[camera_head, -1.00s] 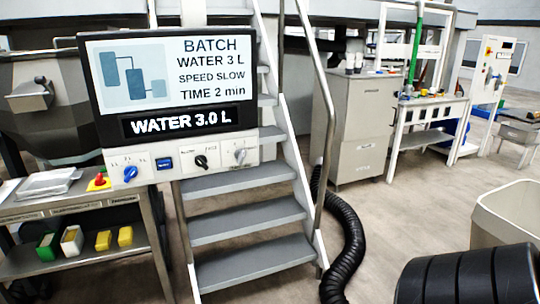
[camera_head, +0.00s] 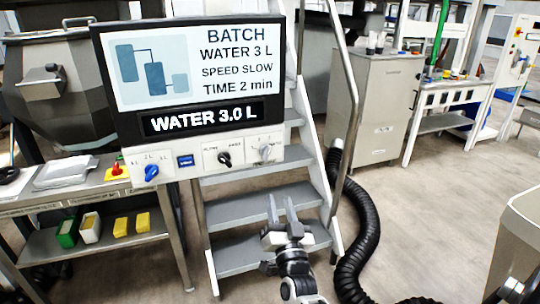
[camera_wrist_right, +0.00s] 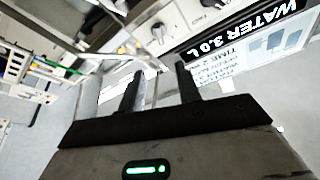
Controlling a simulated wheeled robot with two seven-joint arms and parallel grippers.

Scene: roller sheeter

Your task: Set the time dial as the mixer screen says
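The mixer screen (camera_head: 195,68) reads BATCH, WATER 3 L, SPEED SLOW, TIME 2 min, with WATER 3.0 L on the strip below. Under it, the control panel carries a blue knob (camera_head: 151,171) at left, a blue button (camera_head: 185,161), a black speed knob (camera_head: 224,158) and a pale grey dial (camera_head: 265,152) at the right end, likely the time dial; its setting is too small to read. My right gripper (camera_head: 283,212) is open and empty, below and apart from the dial. The dial also shows in the right wrist view (camera_wrist_right: 158,32). My left gripper is not in view.
Grey steps (camera_head: 240,210) with a metal handrail (camera_head: 352,95) stand behind the panel. A black corrugated hose (camera_head: 362,230) lies on the floor to the right. A steel shelf (camera_head: 90,190) with trays and colored blocks stands at left.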

